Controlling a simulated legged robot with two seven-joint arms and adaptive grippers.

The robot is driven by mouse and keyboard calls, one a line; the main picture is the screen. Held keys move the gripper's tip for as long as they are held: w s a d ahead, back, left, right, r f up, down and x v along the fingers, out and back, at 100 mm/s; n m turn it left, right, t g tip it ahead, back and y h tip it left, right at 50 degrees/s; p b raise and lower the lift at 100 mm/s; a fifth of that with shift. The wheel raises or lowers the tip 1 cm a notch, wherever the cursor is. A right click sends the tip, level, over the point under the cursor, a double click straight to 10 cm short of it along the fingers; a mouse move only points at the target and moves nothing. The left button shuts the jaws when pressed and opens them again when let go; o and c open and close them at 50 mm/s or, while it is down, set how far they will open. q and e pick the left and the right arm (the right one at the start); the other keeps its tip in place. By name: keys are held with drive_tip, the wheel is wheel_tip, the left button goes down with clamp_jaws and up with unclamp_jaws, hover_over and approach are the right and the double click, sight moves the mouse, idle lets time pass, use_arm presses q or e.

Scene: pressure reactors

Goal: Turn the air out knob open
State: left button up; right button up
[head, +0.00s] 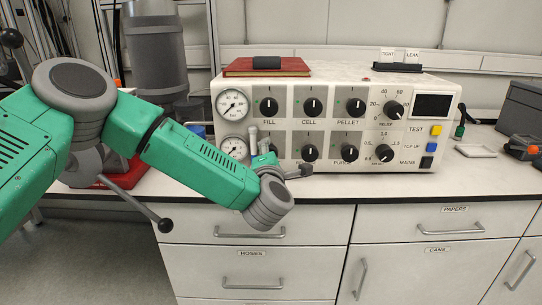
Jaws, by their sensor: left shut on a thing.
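A cream control panel (375,165) stands on the bench, with black knobs in two rows. The upper row reads FILL (269,106), CELL (312,106) and PELLET (354,106). No label reading air out is legible. My left gripper (268,152) is at the lower left of the panel, in front of the first lower-row position. It is shut on what looks like the knob there, which the gripper and wrist mostly hide, label included. The adjacent lower knob (309,153) is just to its right, its label partly covered. My right gripper is not in view.
Two round gauges (233,104) are at the panel's left end. A red book (240,67) lies on top of the panel. Drawers (250,262) are below the bench edge. A grey cylinder (157,55) stands behind my arm.

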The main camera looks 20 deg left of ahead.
use_arm(q)
drive_tip(key=shift+s+f, duration=0.2)
drive_tip(key=shift+f, duration=0.3)
drive_tip(key=o, duration=1.2)
drive_tip(key=shift+a+r, duration=0.15)
drive_tip(key=shift+r, duration=0.05)
drive_tip(key=v, duration=1.2)
